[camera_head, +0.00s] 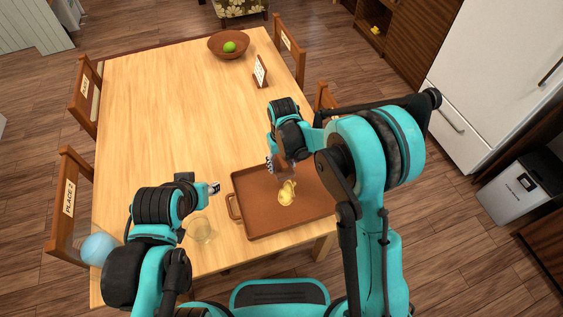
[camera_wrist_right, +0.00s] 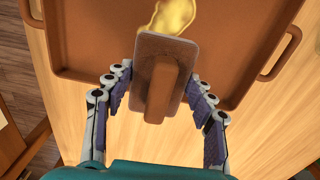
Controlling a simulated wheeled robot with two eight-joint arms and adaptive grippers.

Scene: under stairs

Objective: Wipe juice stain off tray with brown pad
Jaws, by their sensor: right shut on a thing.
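The brown tray (camera_head: 252,223) lies on the wooden table with a yellow juice stain (camera_head: 287,192) on its floor. My right gripper (camera_head: 277,166) is above the far part of the tray. In the right wrist view, my right gripper (camera_wrist_right: 160,95) is shut on the brown pad (camera_wrist_right: 150,50), its fingers on both sides of the pad's raised handle. The stain (camera_wrist_right: 175,14) shows just beyond the pad's far edge; whether the pad touches the tray or the stain is unclear. My left gripper (camera_head: 214,188) is left of the tray, with its jaw opening too small to tell.
A clear glass (camera_head: 200,230) stands on the table left of the tray, near my left arm. A wooden bowl (camera_head: 228,46) with a green fruit (camera_head: 229,47) and a small sign (camera_head: 260,72) are at the far end. Chairs line the table sides. The table's middle (camera_head: 170,110) is clear.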

